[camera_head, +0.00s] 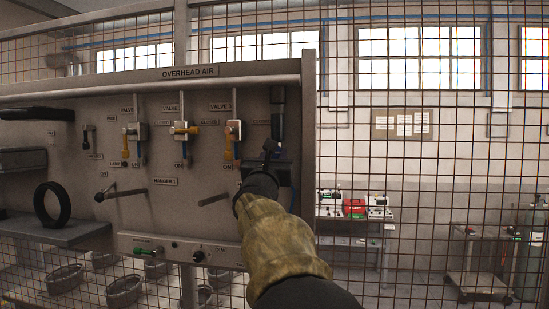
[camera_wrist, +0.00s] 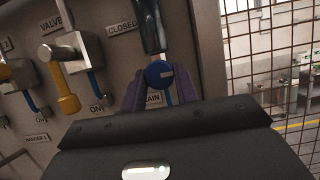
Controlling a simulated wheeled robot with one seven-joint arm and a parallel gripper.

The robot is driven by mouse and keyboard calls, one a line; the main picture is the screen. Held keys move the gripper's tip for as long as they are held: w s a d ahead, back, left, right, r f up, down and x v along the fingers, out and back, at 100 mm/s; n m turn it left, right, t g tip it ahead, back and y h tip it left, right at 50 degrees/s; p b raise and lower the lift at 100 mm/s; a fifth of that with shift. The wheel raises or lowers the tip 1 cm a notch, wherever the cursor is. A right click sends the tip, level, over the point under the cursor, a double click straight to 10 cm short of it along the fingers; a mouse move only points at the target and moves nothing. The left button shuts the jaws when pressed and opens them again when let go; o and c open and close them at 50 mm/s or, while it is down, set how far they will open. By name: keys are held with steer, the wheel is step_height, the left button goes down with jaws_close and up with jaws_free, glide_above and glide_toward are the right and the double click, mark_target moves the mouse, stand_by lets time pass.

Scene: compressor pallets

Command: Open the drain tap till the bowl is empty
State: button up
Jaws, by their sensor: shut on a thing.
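The drain tap is a blue round knob (camera_wrist: 159,74) below a dark glassy bowl (camera_wrist: 150,25) on the grey panel. In the wrist view the two purple-grey fingers of my gripper (camera_wrist: 160,92) stand either side of the knob and are shut on it. A pale mark shows on the knob's face. A label reading CLOSED (camera_wrist: 122,28) is left of the bowl, and a partly hidden label ending in AIN is below the knob. In the head view my gripper (camera_head: 270,150) is at the panel's right side, below the bowl (camera_head: 278,105), and hides the tap. The liquid level in the bowl cannot be made out.
Several valves with yellow handles (camera_head: 183,145) are left of my gripper, under the OVERHEAD AIR sign (camera_head: 188,72). A peg (camera_head: 214,199) sticks out below. A black ring (camera_head: 52,204) stands on a shelf at left. Wire mesh (camera_head: 420,180) is right of the panel.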

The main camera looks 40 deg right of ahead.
steer(key=shift+f+m+b, duration=0.1)
steer(key=shift+m+b, duration=0.25)
steer(key=shift+m, duration=0.15)
steer(key=m+g+h+b, duration=0.1)
steer(key=m+g, duration=0.1)
steer(key=m, duration=0.2)
steer(key=m+g+h+b, duration=0.1)
steer(key=m+g+b, duration=0.1)
steer(key=m, duration=0.1)
steer(key=shift+w+a+m, duration=0.2)
steer(key=shift+m, duration=0.2)
steer(key=shift+r+m+g+y+p, duration=0.15)
steer(key=shift+m+g, duration=0.45)
steer(key=shift+m, duration=0.85)
steer(key=shift+r+m+g+y+p, duration=0.1)
steer(key=shift+m+g, duration=0.5)
steer(key=shift+m, duration=0.9)
steer(key=shift+r+m+g+y+p, duration=0.15)
steer(key=shift+m+g, duration=0.45)
steer(key=shift+m, duration=0.85)
steer(key=shift+f, duration=0.1)
steer(key=o, duration=1)
